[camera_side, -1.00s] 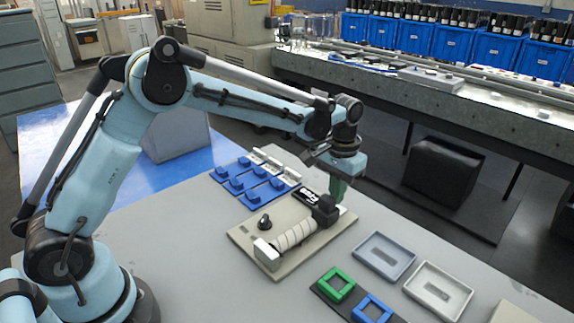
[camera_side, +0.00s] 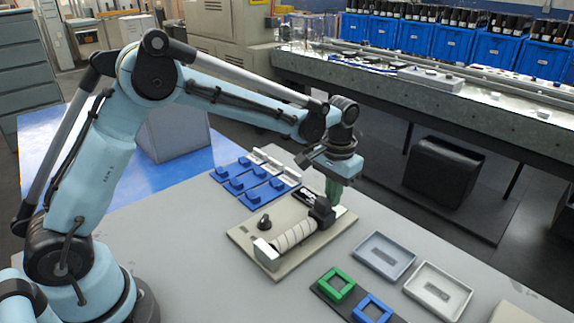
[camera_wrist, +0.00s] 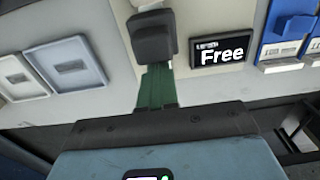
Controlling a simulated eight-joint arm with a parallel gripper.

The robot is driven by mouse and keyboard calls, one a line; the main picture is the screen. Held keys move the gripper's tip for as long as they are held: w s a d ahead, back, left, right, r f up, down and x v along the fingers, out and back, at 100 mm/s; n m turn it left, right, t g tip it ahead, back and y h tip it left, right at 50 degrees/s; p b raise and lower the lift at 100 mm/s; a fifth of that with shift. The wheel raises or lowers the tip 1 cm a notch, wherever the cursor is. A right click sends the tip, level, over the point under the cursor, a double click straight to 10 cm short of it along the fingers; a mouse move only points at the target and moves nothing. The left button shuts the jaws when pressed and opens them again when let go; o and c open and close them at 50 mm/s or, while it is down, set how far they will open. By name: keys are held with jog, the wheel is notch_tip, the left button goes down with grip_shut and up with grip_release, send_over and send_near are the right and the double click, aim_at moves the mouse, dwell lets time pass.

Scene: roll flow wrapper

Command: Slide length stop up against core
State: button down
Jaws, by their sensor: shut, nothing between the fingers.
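The length stop is a black block (camera_side: 321,211) at the far right end of the rail on the beige base plate (camera_side: 283,265). The core is a pale, banded cylinder (camera_side: 294,236) lying along the plate, with a light end block (camera_side: 266,250) at its near left end. The stop sits at the core's far end; any gap between them is too small to tell. My gripper (camera_side: 333,190) has green fingers, shut and empty, just beyond the stop. In the wrist view the fingertips (camera_wrist: 158,75) meet the edge of the black stop (camera_wrist: 153,35); contact is unclear.
A black display reading "Free" (camera_wrist: 223,52) stands beside the stop. A black knob (camera_side: 264,222) is on the plate. Blue parts (camera_side: 256,178) lie behind. Two grey trays (camera_side: 386,255) and green and blue frames (camera_side: 336,285) lie to the right.

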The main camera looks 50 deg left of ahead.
jog(key=shift+s+f, duration=0.35)
jog(key=shift+s, duration=0.55)
dwell(0.8)
jog(key=shift+w, duration=0.3)
dwell(1.0)
jog(key=shift+d+r, duration=0.1)
jog(key=shift+r, duration=1.95)
jog(key=shift+r, duration=2.05)
jog(key=shift+s, duration=0.1)
